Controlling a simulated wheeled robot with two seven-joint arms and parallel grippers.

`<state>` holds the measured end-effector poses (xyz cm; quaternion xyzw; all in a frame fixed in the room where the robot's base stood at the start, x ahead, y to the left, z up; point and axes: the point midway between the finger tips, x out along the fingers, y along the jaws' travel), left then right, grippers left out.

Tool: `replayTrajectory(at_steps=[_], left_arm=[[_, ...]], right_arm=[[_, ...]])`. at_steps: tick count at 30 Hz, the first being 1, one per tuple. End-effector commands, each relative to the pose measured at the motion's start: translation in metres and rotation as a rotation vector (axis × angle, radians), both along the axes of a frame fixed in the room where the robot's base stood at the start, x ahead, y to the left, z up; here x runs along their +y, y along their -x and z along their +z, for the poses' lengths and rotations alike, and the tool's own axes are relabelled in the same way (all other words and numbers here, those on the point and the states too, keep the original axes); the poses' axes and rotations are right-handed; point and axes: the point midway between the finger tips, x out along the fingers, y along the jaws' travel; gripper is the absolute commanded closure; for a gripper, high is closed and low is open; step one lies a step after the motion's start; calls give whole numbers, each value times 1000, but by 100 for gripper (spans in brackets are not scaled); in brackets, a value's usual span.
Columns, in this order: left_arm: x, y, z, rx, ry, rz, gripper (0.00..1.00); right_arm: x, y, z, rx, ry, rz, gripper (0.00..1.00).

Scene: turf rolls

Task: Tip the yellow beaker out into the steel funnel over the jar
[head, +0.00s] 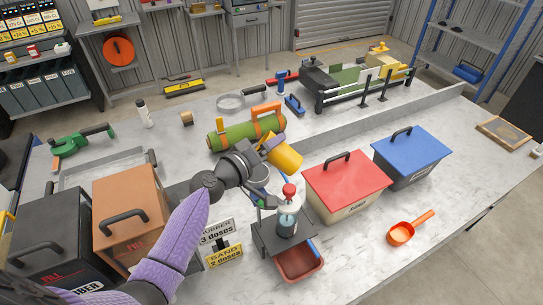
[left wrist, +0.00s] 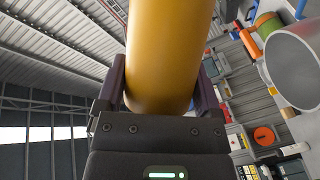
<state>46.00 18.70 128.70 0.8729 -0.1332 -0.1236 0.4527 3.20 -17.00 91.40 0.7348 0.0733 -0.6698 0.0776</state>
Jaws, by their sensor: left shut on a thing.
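The yellow beaker (head: 286,158) is held tilted in the air by my left gripper (head: 263,152), above the middle of the bench. In the left wrist view the beaker (left wrist: 168,50) fills the space between both fingers of my left gripper (left wrist: 160,92). A large grey round opening, perhaps the funnel (left wrist: 296,68), is at the right of the left wrist view. My right gripper is not in view.
A red-lidded box (head: 345,185) and a blue-lidded box (head: 412,155) stand to the right. An orange scoop (head: 410,228) lies in front of them. A green roll (head: 240,132) lies behind the gripper. An orange box (head: 130,200) is at left.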

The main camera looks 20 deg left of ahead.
Motion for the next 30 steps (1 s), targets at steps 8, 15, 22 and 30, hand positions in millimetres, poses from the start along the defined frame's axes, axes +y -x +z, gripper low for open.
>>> replayTrajectory(at_steps=[8, 15, 22, 30], left_arm=[[10, 1, -24, -21, 371, 2, 79], [18, 1, -26, -40, 647, 0, 79], [25, 1, -27, -54, 899, -1, 79], [28, 2, -24, -58, 1000, 0, 79]], right_arm=[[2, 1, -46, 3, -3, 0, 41], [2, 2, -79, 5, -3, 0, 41], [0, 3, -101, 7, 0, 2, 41], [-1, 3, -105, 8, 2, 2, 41]])
